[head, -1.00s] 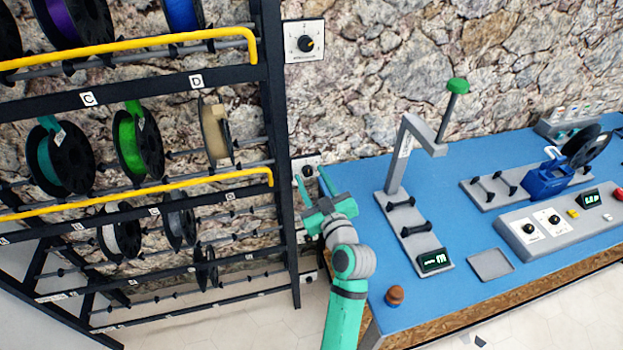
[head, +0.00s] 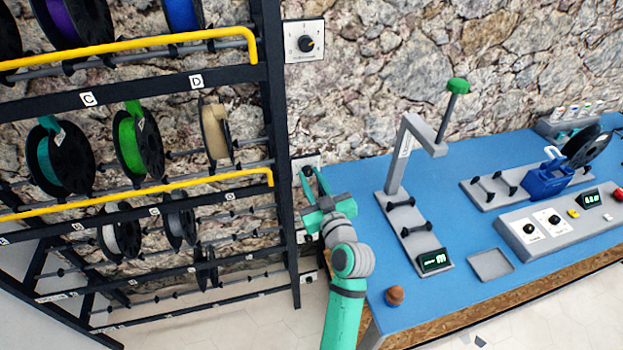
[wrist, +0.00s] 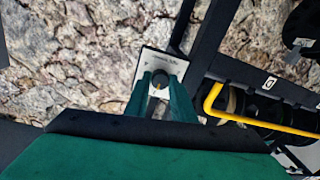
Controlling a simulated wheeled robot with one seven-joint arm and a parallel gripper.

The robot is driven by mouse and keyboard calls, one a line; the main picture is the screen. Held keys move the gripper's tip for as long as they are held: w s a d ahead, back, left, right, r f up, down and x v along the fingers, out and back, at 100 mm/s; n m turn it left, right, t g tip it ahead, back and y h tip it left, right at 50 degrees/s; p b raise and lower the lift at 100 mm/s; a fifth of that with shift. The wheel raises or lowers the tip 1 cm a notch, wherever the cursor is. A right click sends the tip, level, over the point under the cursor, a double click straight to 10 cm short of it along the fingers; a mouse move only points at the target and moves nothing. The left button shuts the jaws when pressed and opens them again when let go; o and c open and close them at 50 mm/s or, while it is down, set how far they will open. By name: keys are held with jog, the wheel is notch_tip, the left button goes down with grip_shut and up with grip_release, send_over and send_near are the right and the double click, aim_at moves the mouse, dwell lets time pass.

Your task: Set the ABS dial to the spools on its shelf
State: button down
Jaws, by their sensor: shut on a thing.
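Several white dial plates are mounted beside the right post of the spool rack. The upper dial (head: 305,43) is clear of my arm. My gripper (head: 314,180) is at the middle dial plate (head: 299,162), with its fingers shut on that dial's knob. In the wrist view, the plate (wrist: 172,62) shows behind the fingers, and the knob (wrist: 158,81) sits between the fingertips of my gripper (wrist: 159,78). The labels are too small to read, and the knob's pointer is mostly hidden. A teal spool (head: 58,160), a green spool (head: 138,143) and a tan spool (head: 215,133) hang on the middle shelf.
The rack's black post (head: 277,130) and yellow rail (head: 140,195) are just left of my gripper. To the right is a blue table (head: 465,190) with a grey stand (head: 400,160), a tray (head: 490,264) and a brown knob-shaped object (head: 395,296). A stone wall stands behind.

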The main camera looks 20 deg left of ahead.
jog(key=m, duration=0.6)
jog(key=shift+s+a+f, duration=0.1)
jog(key=m, duration=0.5)
jog(key=shift+a+t, duration=0.1)
jog(key=shift+t, duration=0.3)
jog(key=c, duration=1.5)
grip_release()
jog(key=shift+s, duration=0.1)
jog(key=v, duration=1)
jog(key=shift+s+d+f, duration=0.1)
jog(key=shift+s+d, duration=0.15)
jog(key=shift+d, duration=0.05)
